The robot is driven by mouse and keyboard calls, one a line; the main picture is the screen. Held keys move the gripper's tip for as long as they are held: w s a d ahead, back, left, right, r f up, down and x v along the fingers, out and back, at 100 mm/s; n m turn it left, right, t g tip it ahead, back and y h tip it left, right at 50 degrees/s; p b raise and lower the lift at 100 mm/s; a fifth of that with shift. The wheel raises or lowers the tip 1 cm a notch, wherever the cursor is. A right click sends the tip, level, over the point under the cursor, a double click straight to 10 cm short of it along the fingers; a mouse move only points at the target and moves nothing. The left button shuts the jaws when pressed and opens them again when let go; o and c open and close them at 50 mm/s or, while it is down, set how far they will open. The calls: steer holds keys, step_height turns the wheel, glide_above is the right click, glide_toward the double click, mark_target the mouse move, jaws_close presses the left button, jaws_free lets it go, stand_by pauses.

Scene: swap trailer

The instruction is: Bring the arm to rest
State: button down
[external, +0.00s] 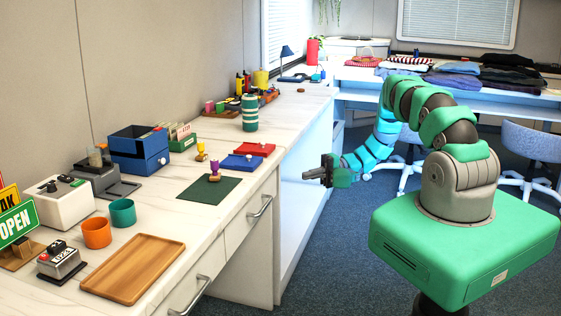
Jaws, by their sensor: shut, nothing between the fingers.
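My gripper (314,174) is shut and empty. It is in the air in front of the counter's front edge, pointing left toward the drawers. My arm arches up from the green base at the right, then bends down and forward to the gripper. The gripper is apart from the counter and touches nothing that I can see. The fingertips are small in this view.
The white counter (215,222) runs along the left. It holds a wooden tray (135,268), orange cup (97,232), teal cup (122,212), blue drawer box (140,150) and dark green mat (209,190). Drawer handles (260,207) stick out. Chairs (530,143) stand behind my arm.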

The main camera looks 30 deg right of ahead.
steer(key=w+r+n+t+h, duration=0.25)
steer(key=r+n+h, duration=0.35)
steer(key=r+n, duration=0.95)
steer(key=w+r+n+t+h, duration=0.25)
steer(key=r+n+h, duration=0.45)
steer(key=r, duration=1.5)
steer(key=s+d+r+n+t+h, duration=0.1)
steer(key=s+r+n+t, duration=0.2)
steer(key=r, duration=0.9)
steer(key=s+d+r+n+t+h, duration=0.2)
steer(key=s+r+n+t, duration=0.2)
steer(key=r, duration=0.9)
steer(key=s+d+r+n+t+h, duration=0.2)
steer(key=s+r+n, duration=0.4)
steer(key=r, duration=0.7)
steer(key=shift+s+r+t, duration=0.25)
steer(key=shift+s+t, duration=0.45)
steer(key=shift+s, duration=0.35)
steer(key=shift+n, duration=0.25)
